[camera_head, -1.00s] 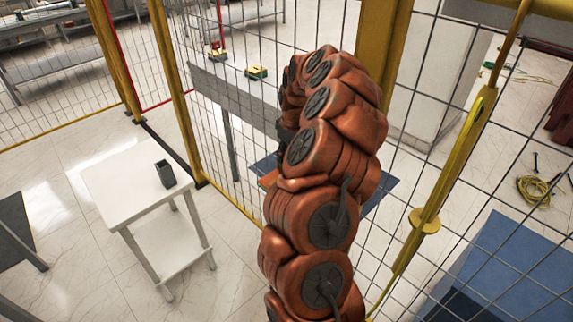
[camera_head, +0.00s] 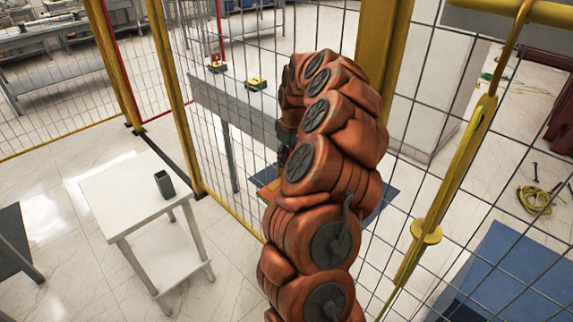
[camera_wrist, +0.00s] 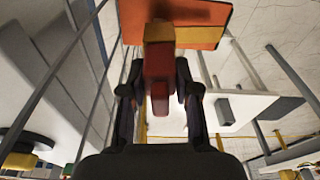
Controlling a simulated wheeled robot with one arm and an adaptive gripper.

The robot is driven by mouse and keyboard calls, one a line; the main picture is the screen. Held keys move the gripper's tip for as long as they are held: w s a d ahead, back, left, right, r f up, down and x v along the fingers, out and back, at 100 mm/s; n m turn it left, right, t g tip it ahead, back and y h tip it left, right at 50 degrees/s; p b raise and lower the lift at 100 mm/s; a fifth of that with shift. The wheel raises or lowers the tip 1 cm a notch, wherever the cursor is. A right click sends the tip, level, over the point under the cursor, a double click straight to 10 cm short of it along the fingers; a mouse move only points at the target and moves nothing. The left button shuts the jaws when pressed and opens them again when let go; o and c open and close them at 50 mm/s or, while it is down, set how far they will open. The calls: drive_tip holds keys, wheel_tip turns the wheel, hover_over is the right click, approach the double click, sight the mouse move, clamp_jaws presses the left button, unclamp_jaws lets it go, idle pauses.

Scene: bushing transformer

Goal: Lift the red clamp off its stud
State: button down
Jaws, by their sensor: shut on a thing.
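In the wrist view, my gripper (camera_wrist: 160,100) has its two dark fingers on either side of a red and yellow block, which looks like the red clamp (camera_wrist: 158,62). The gripper is shut on it. A flat orange plate with a yellow strip (camera_wrist: 195,15) lies beyond the clamp at the top. I cannot see the stud, nor tell whether the clamp is on it or clear of it. In the head view, my orange-covered arm hides most of the gripper area. A bit of the orange plate (camera_head: 267,194) shows just left of the arm.
A mesh fence with yellow posts (camera_head: 172,90) stands close around my arm. A grey bench (camera_head: 235,105) behind the mesh holds two small red and yellow items (camera_head: 256,84).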

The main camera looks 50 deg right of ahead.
drive_tip(key=shift+r+b, duration=0.45)
drive_tip(key=shift+r, duration=1.5)
drive_tip(key=a+b, duration=0.3)
drive_tip(key=a, duration=1.5)
wheel_tip(320, 180, up, 7)
drive_tip(key=p, duration=0.1)
drive_tip(key=shift+w+p, duration=0.2)
drive_tip(key=shift+p, duration=0.1)
